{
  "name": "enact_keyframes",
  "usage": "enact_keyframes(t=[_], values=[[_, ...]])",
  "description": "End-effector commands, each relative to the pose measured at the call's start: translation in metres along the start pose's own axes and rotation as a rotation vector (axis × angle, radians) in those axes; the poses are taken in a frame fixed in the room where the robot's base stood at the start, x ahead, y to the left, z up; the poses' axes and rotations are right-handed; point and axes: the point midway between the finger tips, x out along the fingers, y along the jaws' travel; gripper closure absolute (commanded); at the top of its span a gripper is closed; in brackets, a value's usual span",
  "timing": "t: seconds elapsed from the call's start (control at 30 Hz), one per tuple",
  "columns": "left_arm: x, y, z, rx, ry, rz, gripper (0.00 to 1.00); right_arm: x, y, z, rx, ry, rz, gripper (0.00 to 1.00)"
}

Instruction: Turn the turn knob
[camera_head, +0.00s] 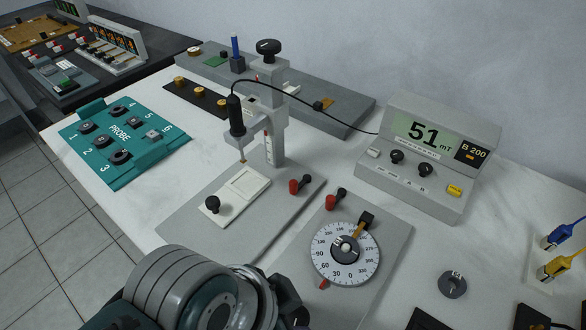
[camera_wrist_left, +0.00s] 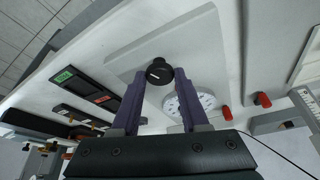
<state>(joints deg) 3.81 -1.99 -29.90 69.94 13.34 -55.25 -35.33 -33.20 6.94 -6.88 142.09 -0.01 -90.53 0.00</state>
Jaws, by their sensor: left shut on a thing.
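The turn knob (camera_wrist_left: 158,71) is a round black knob with a white line across its top, on a light grey plate in the left wrist view. My left gripper (camera_wrist_left: 159,76) has its two purple fingers on either side of it and is shut on it. In the head view my left arm covers the lower middle, and the fingertips and this knob are hidden there. A white dial with numbers (camera_head: 328,261) lies on the grey plate; it also shows in the left wrist view (camera_wrist_left: 184,111), partly behind a finger. My right gripper is in neither view.
A meter (camera_head: 430,150) reading 51 mT stands at the back right. A stand with a black probe (camera_head: 237,118) rises over a grey base at the centre. A teal probe rack (camera_head: 150,165) lies to the left. Red and black posts (camera_head: 330,202) stick up near the dial.

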Motion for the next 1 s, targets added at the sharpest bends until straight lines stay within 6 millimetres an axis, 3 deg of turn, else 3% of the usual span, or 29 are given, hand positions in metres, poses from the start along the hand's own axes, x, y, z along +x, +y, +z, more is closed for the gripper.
enact_keyframes(t=[0.3, 0.33, 0.57, 0.83, 1.0], values=[[0.000, 0.000, -0.001, -0.019, 0.003, -0.007, 1.00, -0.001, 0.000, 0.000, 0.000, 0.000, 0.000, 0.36], [0.000, 0.000, -0.001, -0.019, 0.003, -0.006, 0.54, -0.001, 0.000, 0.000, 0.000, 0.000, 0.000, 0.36], [0.000, 0.000, -0.001, -0.018, 0.003, -0.006, 0.28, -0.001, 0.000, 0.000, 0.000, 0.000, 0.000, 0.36], [-0.001, 0.000, -0.001, -0.017, 0.003, -0.006, 0.26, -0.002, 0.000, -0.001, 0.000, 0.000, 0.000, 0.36], [-0.019, 0.000, -0.002, -0.017, 0.003, -0.007, 0.26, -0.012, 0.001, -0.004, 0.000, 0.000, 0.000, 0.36]])
